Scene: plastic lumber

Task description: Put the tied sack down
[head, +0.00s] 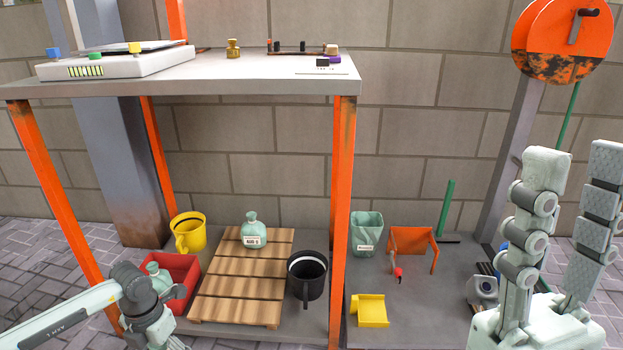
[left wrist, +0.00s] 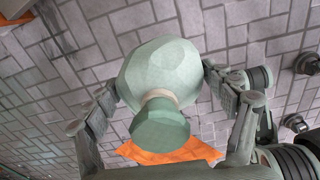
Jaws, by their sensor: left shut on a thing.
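My left gripper (head: 160,288) is shut on a pale green tied sack (head: 153,270). In the left wrist view the sack (left wrist: 160,70) sits between the two fingers, its narrow neck and flared top facing the camera, with grey paving behind it. In the head view the held sack overlaps the red bin (head: 192,270). A second green tied sack (head: 253,233), with a white label, stands upright on the wooden pallet (head: 232,285). My right gripper (head: 572,172) is raised at the right, its fingers apart and empty.
A yellow mug (head: 188,232) stands behind the bin, a black mug (head: 307,278) right of the pallet. An orange post (head: 342,200) supports the table (head: 225,77). Right of it are an open green bag (head: 367,236), a yellow tray (head: 370,311) and an orange stand (head: 412,240). The pallet's front is bare.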

